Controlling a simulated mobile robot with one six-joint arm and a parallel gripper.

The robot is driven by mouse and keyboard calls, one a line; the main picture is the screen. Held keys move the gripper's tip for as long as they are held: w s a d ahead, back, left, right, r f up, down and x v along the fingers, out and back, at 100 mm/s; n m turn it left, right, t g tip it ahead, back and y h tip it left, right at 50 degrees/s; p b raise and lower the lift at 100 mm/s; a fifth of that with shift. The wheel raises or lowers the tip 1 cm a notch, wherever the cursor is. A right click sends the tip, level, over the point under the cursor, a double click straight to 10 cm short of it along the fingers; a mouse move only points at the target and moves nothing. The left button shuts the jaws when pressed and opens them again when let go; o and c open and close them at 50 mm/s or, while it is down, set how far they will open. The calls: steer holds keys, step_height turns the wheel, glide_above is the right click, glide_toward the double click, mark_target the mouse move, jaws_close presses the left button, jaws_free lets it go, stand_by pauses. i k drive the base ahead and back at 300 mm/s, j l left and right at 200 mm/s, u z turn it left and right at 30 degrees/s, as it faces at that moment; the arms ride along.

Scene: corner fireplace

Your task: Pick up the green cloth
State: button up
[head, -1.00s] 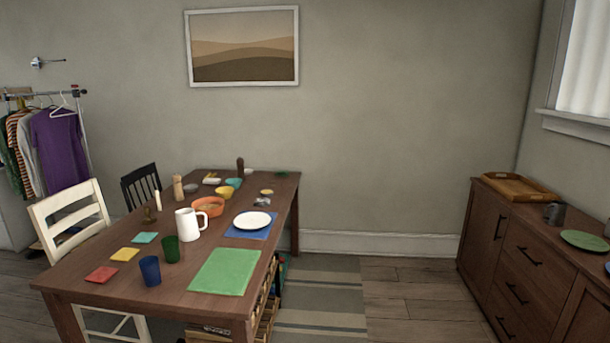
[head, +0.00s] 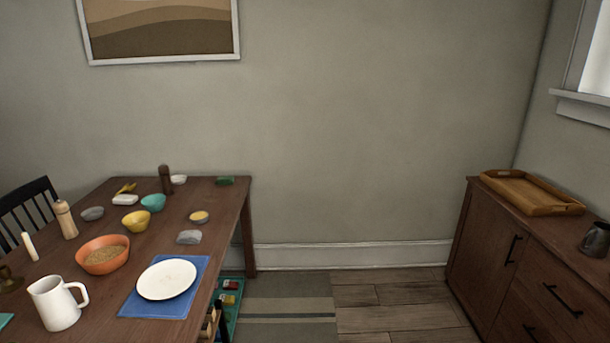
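My gripper is not in view.
On the table are a white plate (head: 167,279) on a blue mat (head: 190,303), a white pitcher (head: 56,304), an orange bowl (head: 103,255) and a dark pepper mill (head: 165,180). A wooden sideboard (head: 485,265) with a tray (head: 530,193) stands right.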

mark_target(229, 180)
steer(key=i+u, duration=0.1)
steer(key=i, duration=0.7)
steer(key=i+u, duration=0.1)
steer(key=i, duration=0.65)
steer(key=i+u, duration=0.1)
steer(key=i, duration=0.7)
steer(key=i+l, duration=0.2)
steer(key=i, duration=0.6)
steer(key=i+j+u, duration=0.15)
steer(key=i+u, duration=0.25)
steer(key=i, duration=0.25)
steer(key=i+u, duration=0.4)
steer(key=i, duration=0.25)
steer(key=i+l+u, duration=0.25)
steer(key=i+u, duration=0.15)
steer(key=i, duration=0.2)
